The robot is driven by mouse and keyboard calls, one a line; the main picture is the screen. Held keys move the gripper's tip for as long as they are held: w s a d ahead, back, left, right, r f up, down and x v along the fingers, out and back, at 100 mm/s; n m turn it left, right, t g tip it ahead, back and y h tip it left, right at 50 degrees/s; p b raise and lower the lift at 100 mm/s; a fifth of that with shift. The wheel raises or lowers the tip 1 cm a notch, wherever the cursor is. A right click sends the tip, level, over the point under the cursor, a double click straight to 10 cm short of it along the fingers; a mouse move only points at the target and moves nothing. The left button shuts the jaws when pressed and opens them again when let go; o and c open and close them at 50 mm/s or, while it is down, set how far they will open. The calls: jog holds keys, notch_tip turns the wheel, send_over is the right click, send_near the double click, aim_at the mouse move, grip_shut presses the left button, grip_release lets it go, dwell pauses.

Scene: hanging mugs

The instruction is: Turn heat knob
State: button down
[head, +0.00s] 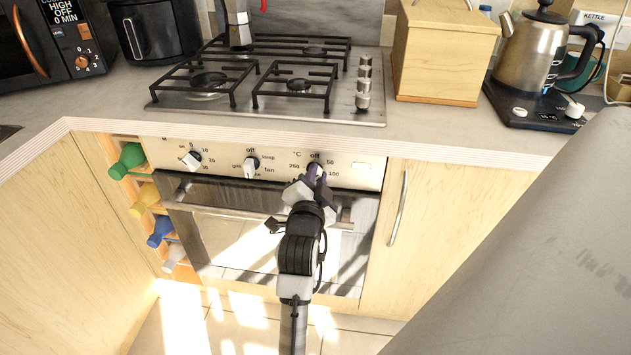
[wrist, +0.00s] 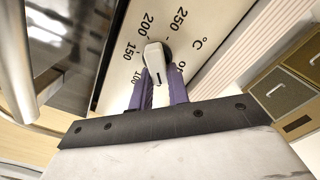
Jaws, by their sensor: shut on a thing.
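The heat knob (wrist: 155,62) is a pale grip on a dark round base, set in the oven's control panel beside a °C scale. In the wrist view, the purple fingers of my gripper (wrist: 160,92) stand on either side of the knob's pale grip and are shut on it. In the head view, my gripper (head: 314,176) reaches the rightmost knob of the panel (head: 348,172), below the word "off", and hides most of that knob. The numbers 50, 100 and 250 show around it.
Two more oven knobs, the middle one (head: 251,167) and the left one (head: 191,160), sit on the same panel. The oven door handle (head: 225,213) runs below my gripper. A hob (head: 270,112), a wooden box (head: 442,60) and a kettle (head: 535,50) are on the counter above.

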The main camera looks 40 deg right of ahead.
jog(key=shift+m, duration=0.7)
jog(key=c, duration=1.3)
grip_release()
jog(key=shift+d, duration=0.1)
jog(key=shift+c, duration=0.2)
jog(key=shift+s+a+f, duration=0.1)
jog(key=shift+s+a, duration=0.05)
jog(key=shift+a, duration=0.05)
